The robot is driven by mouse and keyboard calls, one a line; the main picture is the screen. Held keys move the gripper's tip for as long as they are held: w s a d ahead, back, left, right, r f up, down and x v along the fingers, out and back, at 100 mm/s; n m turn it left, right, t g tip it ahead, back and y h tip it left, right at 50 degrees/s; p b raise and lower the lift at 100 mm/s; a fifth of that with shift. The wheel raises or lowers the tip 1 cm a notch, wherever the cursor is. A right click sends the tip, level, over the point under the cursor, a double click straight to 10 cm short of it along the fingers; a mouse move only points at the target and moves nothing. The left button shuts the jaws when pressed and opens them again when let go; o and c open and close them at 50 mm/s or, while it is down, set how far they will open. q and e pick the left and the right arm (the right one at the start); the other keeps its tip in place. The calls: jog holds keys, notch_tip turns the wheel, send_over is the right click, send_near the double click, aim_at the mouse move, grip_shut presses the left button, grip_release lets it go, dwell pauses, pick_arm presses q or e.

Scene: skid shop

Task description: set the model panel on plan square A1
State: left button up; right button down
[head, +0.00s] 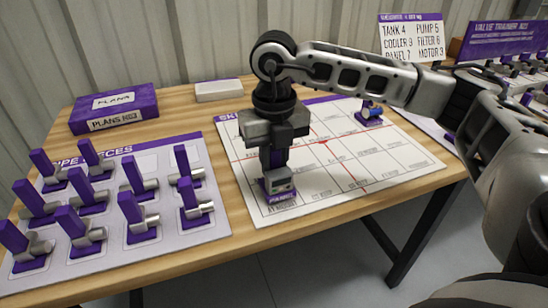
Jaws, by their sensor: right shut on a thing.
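The model panel (279,183), a small grey box with a greenish face on a purple base, is at the front left corner square of the white plan sheet (405,165). My right gripper (275,163) points straight down and is shut on the panel from above. The panel's base appears at or very near the sheet; I cannot tell whether it touches. The gripper hides the panel's upper part and some squares behind it. The square's label is mostly covered, so I cannot read whether it is A1. My left gripper is not in view.
A model with a purple base (369,121) stands on the sheet's far side. A board of several purple and grey pipe pieces (218,215) lies at left. A purple plans box (112,108) and a white block (218,90) are at the back. The sheet's front right squares are clear.

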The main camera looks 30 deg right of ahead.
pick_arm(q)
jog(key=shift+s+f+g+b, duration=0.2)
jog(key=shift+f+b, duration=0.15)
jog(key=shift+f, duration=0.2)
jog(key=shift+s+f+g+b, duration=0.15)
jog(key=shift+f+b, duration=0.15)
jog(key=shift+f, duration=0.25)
pick_arm(e)
jog(key=shift+f, duration=0.7)
jog(key=c, duration=1.2)
grip_release()
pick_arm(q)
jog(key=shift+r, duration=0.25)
pick_arm(e)
jog(key=shift+r, duration=0.25)
pick_arm(q)
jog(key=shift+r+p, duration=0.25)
jog(key=shift+p, duration=0.2)
pick_arm(e)
jog(key=shift+r, duration=0.35)
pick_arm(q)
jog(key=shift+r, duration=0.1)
pick_arm(e)
jog(key=shift+r+p, duration=2.5)
jog(key=shift+r, duration=1.1)
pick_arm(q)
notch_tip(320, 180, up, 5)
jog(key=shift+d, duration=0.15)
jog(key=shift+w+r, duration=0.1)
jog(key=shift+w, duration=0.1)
